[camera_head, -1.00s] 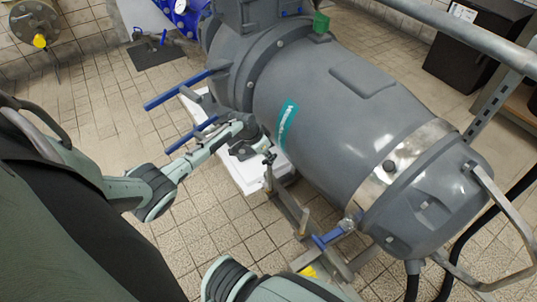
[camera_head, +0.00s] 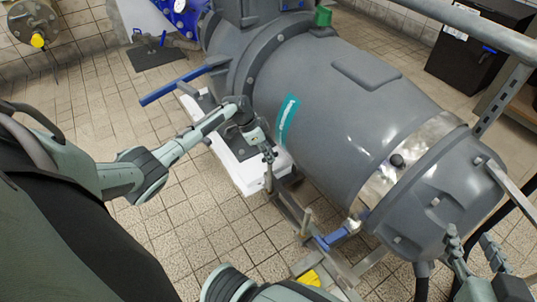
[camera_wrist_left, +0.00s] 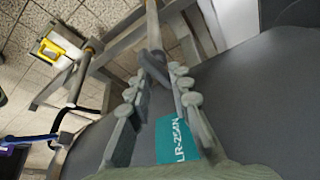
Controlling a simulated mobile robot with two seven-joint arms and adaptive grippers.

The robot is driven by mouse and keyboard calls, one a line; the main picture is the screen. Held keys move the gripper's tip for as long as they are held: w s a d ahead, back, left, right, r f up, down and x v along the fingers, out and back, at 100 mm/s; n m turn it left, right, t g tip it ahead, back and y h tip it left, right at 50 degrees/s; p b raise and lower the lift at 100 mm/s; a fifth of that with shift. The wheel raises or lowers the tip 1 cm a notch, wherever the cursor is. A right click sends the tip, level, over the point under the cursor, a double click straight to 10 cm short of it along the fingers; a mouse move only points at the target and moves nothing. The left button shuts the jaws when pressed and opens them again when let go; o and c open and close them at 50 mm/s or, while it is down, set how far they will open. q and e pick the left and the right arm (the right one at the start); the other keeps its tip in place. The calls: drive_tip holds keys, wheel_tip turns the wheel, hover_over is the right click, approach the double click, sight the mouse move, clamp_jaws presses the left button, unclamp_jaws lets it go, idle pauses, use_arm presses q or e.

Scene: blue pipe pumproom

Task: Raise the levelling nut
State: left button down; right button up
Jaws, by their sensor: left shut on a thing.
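In the wrist view my left gripper (camera_wrist_left: 157,84) is shut on a dark grey piece, apparently the levelling nut (camera_wrist_left: 153,65), with a finger on each side. A grey rod (camera_wrist_left: 152,25) runs on from it. In the head view the left gripper (camera_head: 268,155) is low beside the big grey pump body (camera_head: 335,110), at the top of an upright rod (camera_head: 268,180). The nut is too small and covered to make out there. My right gripper (camera_head: 471,243) is at the lower right, fingers apart and empty, in front of the pump's end.
A steel frame (camera_head: 290,208) with a blue clamp (camera_head: 335,237) runs below the pump. A white plinth (camera_head: 240,175) lies under its left part. A blue bar (camera_head: 172,86) sticks out left of the pump. A yellow item (camera_head: 308,278) is near the frame. Tiled floor is open at left.

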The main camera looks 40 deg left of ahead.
use_arm(q)
drive_tip(key=shift+s+a, duration=0.15)
drive_tip(key=shift+a, duration=0.15)
drive_tip(key=shift+f, duration=0.1)
drive_tip(key=c, duration=1.5)
unclamp_jaws()
drive_tip(key=shift+o, duration=0.4)
drive_tip(key=shift+d, duration=0.1)
drive_tip(key=v, duration=1.2)
